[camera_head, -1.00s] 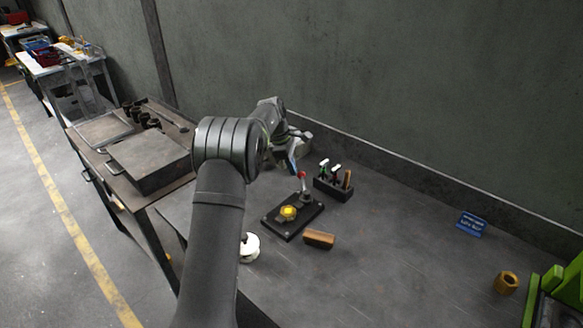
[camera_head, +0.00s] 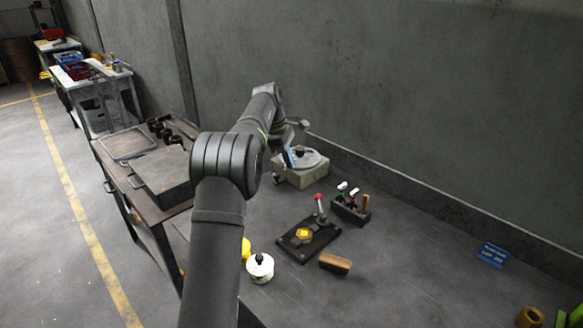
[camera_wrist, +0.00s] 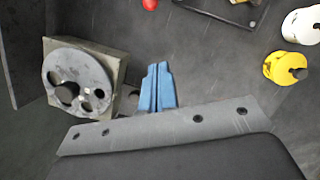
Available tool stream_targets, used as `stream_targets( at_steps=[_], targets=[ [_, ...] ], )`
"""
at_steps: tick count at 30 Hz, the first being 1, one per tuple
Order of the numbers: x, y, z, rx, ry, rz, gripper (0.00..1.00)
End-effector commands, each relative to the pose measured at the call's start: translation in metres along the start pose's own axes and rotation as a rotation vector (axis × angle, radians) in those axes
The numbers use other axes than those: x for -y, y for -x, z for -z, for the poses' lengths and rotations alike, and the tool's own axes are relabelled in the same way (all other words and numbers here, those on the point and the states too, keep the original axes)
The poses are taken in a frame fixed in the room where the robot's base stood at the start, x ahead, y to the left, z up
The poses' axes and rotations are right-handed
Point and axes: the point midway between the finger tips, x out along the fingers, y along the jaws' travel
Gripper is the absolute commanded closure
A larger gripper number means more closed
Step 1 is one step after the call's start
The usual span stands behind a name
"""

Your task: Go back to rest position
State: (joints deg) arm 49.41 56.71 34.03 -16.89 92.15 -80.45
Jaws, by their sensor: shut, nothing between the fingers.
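My gripper (camera_wrist: 157,88) shows in the wrist view as two blue fingers pressed together, with nothing between them. It hangs in the air above the grey table. In the head view my gripper (camera_head: 289,157) is small and partly hidden by my own arm, in front of a grey block with a round disc (camera_head: 302,170). In the wrist view this disc block (camera_wrist: 85,80) lies to the left of the fingers, apart from them as far as I can tell.
A black plate with a yellow piece and red-knobbed lever (camera_head: 308,238), a tool holder (camera_head: 351,210), a brown block (camera_head: 335,263) and a white pot (camera_head: 260,268) stand on the table. A blue sign (camera_head: 493,255) is at right. The wall runs behind.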

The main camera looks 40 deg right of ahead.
Motion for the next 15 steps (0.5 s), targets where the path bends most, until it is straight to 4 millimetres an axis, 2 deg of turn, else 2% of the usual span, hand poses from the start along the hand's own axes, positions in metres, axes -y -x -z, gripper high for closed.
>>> stream_targets(
  at_steps=[10, 15],
  targets=[
    [0.000, -0.001, 0.000, 0.000, 0.000, 0.000, 1.00],
    [0.000, -0.017, 0.000, 0.001, 0.001, 0.003, 1.00]
  ],
)
